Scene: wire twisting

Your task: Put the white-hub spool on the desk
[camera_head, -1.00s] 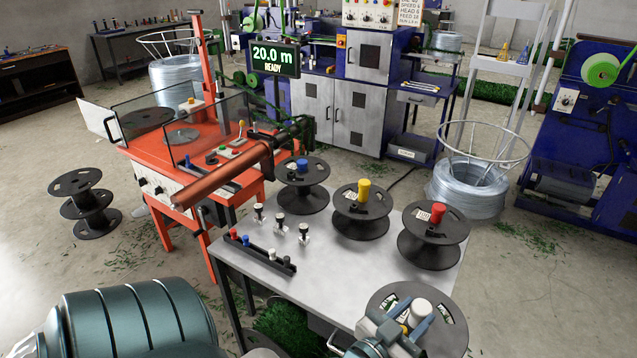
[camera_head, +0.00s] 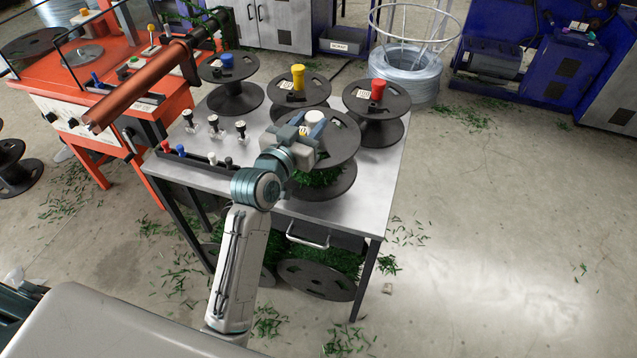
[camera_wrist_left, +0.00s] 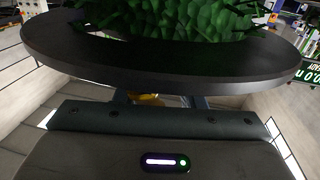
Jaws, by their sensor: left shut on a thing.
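The white-hub spool (camera_head: 343,145) has dark flanges and green wound material between them. Its white hub (camera_head: 314,117) sticks up at the top. My left gripper (camera_head: 306,128) is shut on it at the hub, with blue fingers around the hub. The spool is upright at the front right of the grey desk (camera_head: 260,200), behind its front edge. I cannot tell whether its lower flange touches the desktop. In the left wrist view the spool's flange (camera_wrist_left: 160,72) and green material fill the top. My right gripper is not in view.
Blue-hub (camera_head: 231,85), yellow-hub (camera_head: 299,90) and red-hub (camera_head: 377,108) spools stand behind on the desk. A black rack (camera_head: 200,163) and small posts (camera_head: 214,125) are at left. The orange machine's copper-coloured bar (camera_head: 140,88) reaches near the desk's left side.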

